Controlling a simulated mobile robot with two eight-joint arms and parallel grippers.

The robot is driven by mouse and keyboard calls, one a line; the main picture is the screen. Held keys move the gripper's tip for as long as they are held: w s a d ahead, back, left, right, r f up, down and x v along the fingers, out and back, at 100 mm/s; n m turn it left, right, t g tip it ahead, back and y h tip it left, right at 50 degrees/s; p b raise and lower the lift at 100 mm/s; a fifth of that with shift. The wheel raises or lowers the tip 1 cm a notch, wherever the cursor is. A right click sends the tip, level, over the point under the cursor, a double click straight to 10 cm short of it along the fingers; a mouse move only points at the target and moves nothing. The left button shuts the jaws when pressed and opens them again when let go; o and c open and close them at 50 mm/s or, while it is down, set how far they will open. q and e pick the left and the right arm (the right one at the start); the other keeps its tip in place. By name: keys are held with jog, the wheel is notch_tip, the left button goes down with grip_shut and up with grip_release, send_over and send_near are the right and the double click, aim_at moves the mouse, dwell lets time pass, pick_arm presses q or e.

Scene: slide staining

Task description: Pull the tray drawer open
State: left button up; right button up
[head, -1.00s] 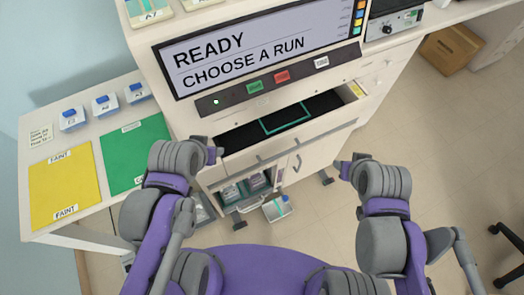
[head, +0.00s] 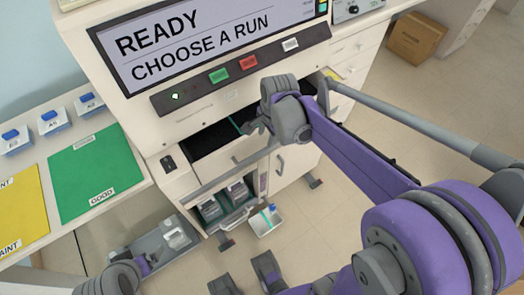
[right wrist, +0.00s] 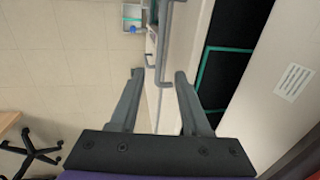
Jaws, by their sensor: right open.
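The tray drawer (head: 205,142) sits under the screen panel and stands partly open, its dark inside showing with a teal-edged tray (head: 235,125). A grey handle bar (head: 222,176) runs along its front. My right gripper (head: 256,124) is at the drawer's right part and covers some of it. In the right wrist view its jaws (right wrist: 159,74) are open, and the handle's bent end (right wrist: 167,88) shows between the fingers; I cannot tell whether they touch. The teal tray edge (right wrist: 203,70) is to the right there.
The machine's screen (head: 200,40) and its coloured buttons (head: 248,63) are above the drawer. A green mat (head: 82,172) lies on the left bench. A small white bin (head: 265,220) stands on the floor below. A chair (right wrist: 30,150) shows in the wrist view.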

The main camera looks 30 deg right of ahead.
aim_at(262, 150)
jog(key=f, duration=0.3)
jog(key=w+f+b, duration=0.1)
jog(key=f, duration=0.2)
jog(key=w+f, duration=0.1)
jog(key=f, duration=0.2)
jog(key=shift+a+f+b, duration=0.1)
jog(key=shift+f+b, duration=0.2)
grip_shut()
dwell(1.0)
